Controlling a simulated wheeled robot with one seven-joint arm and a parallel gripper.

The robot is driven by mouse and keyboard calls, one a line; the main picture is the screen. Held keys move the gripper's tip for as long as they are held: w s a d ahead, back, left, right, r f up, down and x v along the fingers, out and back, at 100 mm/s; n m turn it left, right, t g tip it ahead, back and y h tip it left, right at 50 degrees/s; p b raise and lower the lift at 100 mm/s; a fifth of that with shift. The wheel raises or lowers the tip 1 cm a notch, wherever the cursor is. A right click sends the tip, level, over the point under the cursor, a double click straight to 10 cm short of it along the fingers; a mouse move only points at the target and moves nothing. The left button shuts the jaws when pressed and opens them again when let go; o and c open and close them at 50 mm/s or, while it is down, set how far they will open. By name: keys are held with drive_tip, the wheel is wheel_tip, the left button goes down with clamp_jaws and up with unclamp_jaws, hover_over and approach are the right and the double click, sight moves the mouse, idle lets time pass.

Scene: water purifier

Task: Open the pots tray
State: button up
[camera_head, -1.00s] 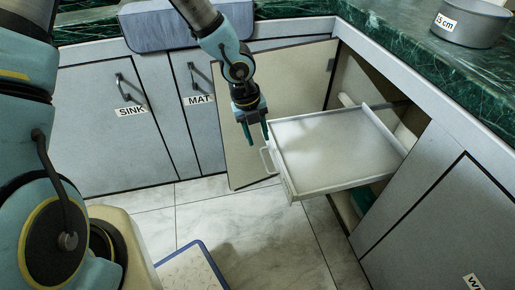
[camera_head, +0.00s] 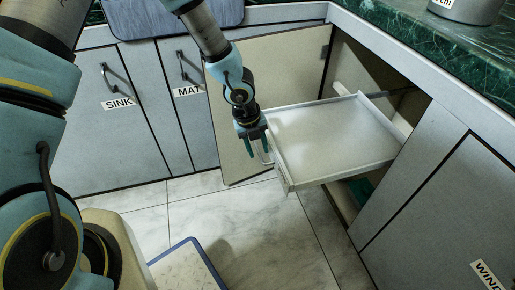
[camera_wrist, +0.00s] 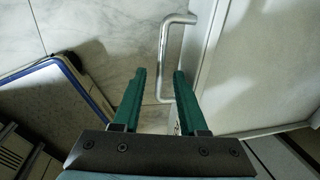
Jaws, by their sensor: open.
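The pots tray (camera_head: 330,135) is a pale, shallow pull-out tray, drawn well out of the open cabinet in the head view. Its edge also shows at the right in the wrist view (camera_wrist: 245,75). The tray's metal handle (camera_wrist: 164,60) is a bar on its front side. My gripper (camera_wrist: 160,72) is open, its two green fingers pointing down beside the tray front. In the wrist view the handle bar appears between the fingers, with gaps on both sides. I cannot tell how deep it sits between them. In the head view my gripper (camera_head: 258,153) partly covers the handle.
An open cabinet door (camera_head: 280,80) stands behind my gripper. The SINK door (camera_head: 110,120) and MAT door (camera_head: 185,110) are shut at the left. A blue-edged board (camera_head: 188,268) lies low in front. A pot (camera_head: 466,8) stands on the green counter. Tiled floor is clear below the tray.

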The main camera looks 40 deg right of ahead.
drive_tip(key=shift+c, duration=0.3)
clamp_jaws()
idle(1.0)
